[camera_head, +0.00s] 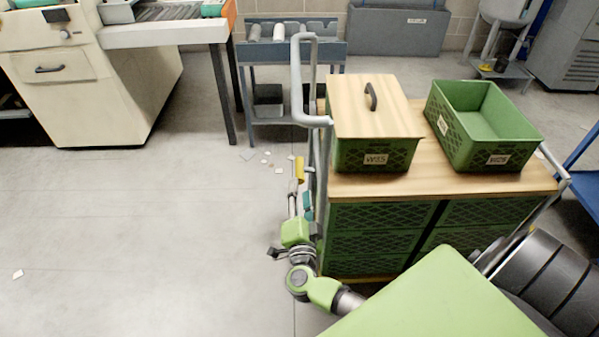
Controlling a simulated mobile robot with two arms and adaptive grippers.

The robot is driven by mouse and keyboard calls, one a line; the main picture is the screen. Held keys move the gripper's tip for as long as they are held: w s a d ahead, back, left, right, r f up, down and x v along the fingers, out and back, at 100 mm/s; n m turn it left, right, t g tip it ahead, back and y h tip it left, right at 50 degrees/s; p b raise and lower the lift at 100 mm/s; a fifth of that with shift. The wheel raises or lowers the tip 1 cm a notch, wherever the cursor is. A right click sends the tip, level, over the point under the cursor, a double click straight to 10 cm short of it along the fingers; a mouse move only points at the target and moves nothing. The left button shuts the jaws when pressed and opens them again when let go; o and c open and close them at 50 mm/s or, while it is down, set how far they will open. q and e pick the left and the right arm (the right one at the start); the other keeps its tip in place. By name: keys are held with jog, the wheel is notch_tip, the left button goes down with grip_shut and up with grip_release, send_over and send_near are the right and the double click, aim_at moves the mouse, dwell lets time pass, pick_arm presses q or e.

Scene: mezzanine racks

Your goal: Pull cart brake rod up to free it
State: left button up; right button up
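The cart has a wooden top (440,187) and green mesh crates below it. A grey tube handle (296,85) rises at its left end. A small yellow piece (300,168) shows beside the cart's left end, with a teal piece (307,203) below it. The yellow piece looks like the grip of the brake rod, but the rod itself is hard to make out. My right gripper (295,190) is beside the cart's left end, just below the yellow piece. Its fingers are small, and I cannot tell whether they touch or hold it. My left gripper is out of view.
A lidded green crate (372,156) and an open green crate (484,125) stand on the cart. A blue-grey roller stand (291,50) is behind, and a cream machine (87,85) is at the left. The floor left of the cart is mostly clear, with paper scraps.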

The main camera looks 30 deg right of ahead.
aim_at(299, 171)
jog(key=x, duration=0.6)
jog(key=shift+w, duration=0.25)
jog(key=shift+x, duration=0.8)
jog(key=shift+c, duration=0.4)
